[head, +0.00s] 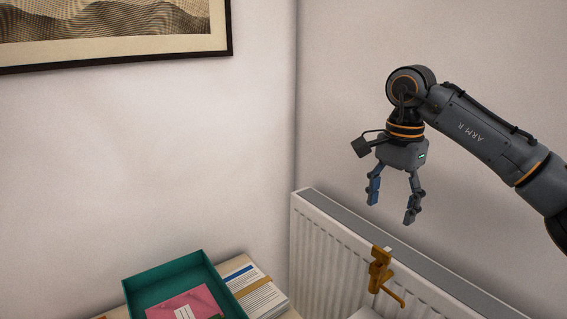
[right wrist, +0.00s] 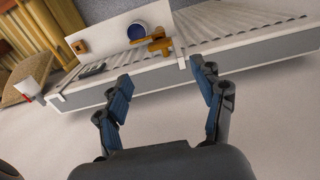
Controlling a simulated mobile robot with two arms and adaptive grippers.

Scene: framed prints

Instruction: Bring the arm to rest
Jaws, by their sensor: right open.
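My right gripper (head: 391,208) hangs fingers down in the head view, above the radiator and in front of the right wall. Its two fingers are apart with nothing between them. In the right wrist view the open fingers (right wrist: 163,88) show blue pads and an empty gap. My left gripper is in neither view.
A white radiator (head: 330,225) runs along the right wall below my right gripper. A brass-coloured clamp-like object (head: 379,271) is at its edge. A teal tray (head: 135,291) with a pink item stands beside banded papers (head: 258,294). A framed print (head: 110,58) hangs upper left.

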